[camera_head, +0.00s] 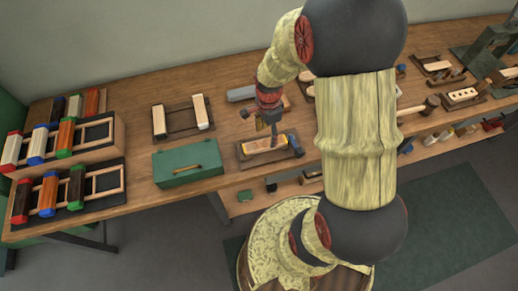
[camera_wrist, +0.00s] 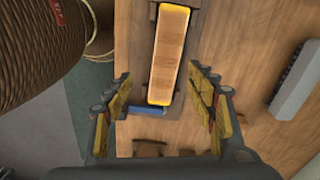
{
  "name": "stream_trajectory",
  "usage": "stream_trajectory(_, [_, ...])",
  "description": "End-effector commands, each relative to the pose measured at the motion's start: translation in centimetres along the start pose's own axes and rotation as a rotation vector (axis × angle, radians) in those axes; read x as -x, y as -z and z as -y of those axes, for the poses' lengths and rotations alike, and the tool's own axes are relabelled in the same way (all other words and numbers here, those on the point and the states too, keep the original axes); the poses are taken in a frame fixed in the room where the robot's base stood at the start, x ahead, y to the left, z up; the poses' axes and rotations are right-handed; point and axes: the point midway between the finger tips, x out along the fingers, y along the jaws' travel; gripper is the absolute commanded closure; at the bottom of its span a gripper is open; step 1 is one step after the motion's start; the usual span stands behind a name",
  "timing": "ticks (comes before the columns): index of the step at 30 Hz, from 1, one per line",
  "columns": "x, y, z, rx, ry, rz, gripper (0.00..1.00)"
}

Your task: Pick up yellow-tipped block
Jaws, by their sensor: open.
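The yellow-tipped block (camera_head: 263,145) lies in a dark holder (camera_head: 243,160) near the front edge of the bench. In the wrist view the block (camera_wrist: 170,52) is a long pale wood bar with yellow at both ends. My gripper (camera_head: 262,128) is just above the block in the head view and partly covers it. In the wrist view my gripper (camera_wrist: 165,88) is open, with one finger to each side of the block's near end. Nothing is between the fingers that I can see held. A blue part (camera_wrist: 149,109) shows beside the block's near end.
A green box (camera_head: 188,163) stands left of the holder. Racks of colour-ended blocks (camera_head: 68,190) fill the left end. A tray with pale blocks (camera_head: 183,120) is behind the box. A grey bar (camera_wrist: 297,80) lies right in the wrist view.

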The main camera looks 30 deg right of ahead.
Motion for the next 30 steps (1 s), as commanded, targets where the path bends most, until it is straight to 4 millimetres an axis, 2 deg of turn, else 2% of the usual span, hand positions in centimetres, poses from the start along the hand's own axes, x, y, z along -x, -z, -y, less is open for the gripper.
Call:
stream_trajectory(3, [0.0, 0.1, 0.4, -0.120, 0.016, -0.003, 0.44])
stream_trajectory(8, [-0.4, 0.1, 0.5, -0.188, 0.018, -0.002, 0.44])
stream_trajectory(19, [-3.6, -0.1, 0.6, -0.189, 0.018, -0.002, 0.44])
stream_trajectory(27, [-7.4, -0.4, 0.9, -0.188, 0.016, -0.002, 0.44])
stream_trajectory(30, [-7.8, -0.4, 1.0, -0.188, 0.018, -0.002, 0.44])
